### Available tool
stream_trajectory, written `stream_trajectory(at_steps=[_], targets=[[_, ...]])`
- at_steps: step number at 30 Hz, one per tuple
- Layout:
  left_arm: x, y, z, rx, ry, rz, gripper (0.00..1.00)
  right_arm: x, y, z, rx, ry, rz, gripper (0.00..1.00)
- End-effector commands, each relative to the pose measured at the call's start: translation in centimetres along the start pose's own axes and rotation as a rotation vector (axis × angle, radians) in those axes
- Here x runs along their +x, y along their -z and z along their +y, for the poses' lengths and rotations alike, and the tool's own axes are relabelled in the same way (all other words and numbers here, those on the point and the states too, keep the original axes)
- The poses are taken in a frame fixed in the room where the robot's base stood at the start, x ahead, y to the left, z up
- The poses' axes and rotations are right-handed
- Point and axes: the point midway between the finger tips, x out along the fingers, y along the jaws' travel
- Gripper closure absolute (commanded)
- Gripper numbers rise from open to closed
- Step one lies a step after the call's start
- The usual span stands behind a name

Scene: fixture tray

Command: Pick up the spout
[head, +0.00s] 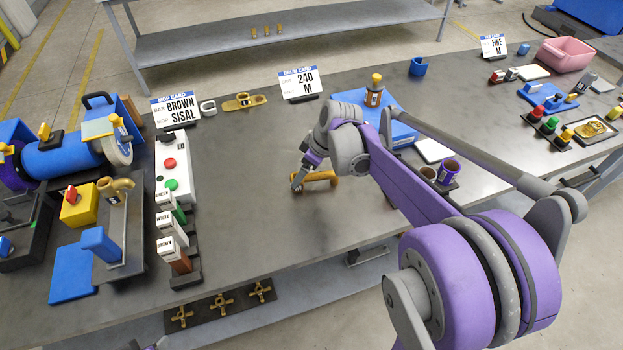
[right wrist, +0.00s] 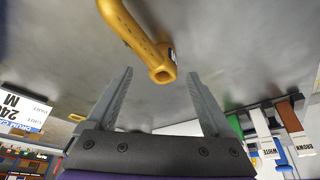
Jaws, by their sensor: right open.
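The spout (head: 322,178), a bent brass-yellow tube, lies on the grey table near its middle. In the right wrist view the spout (right wrist: 136,36) runs from the top edge to an open round end near my fingertips. My right gripper (head: 297,184) is at the spout's left end in the head view. In the right wrist view the right gripper (right wrist: 160,72) is open, with the spout's open end between or just beyond the fingertips; contact cannot be told.
A similar brass elbow (head: 117,185) stands on a fixture at the left. A white button box (head: 174,165) and several labelled blocks stand left of the spout. A blue fixture (head: 395,128) and dark cups (head: 449,170) are to the right. The table around the spout is clear.

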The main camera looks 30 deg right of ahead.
Motion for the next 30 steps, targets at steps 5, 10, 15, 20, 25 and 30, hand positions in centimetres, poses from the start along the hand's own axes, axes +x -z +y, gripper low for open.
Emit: stream_trajectory(at_steps=[5,10,15,20,25,30], targets=[[0.0,0.0,0.0,0.0,0.0,0.0,0.5,2.8,0.3,-0.5,-0.002,0.0,0.0,0.14],[0.0,0.0,0.0,0.0,0.0,0.0,0.5,4.2,0.3,-0.5,-0.001,0.0,0.001,0.14],[0.0,0.0,0.0,0.0,0.0,0.0,0.5,4.2,0.2,-0.5,-0.001,0.0,0.001,0.14],[0.0,0.0,0.0,0.0,0.0,0.0,0.5,4.2,0.2,-0.5,0.0,0.0,0.001,0.34],[0.0,0.0,0.0,0.0,0.0,0.0,0.5,4.2,0.2,-0.5,0.0,0.0,0.0,0.64],[0.0,0.0,0.0,0.0,0.0,0.0,0.5,4.2,0.2,-0.5,0.0,0.0,0.0,0.95]])
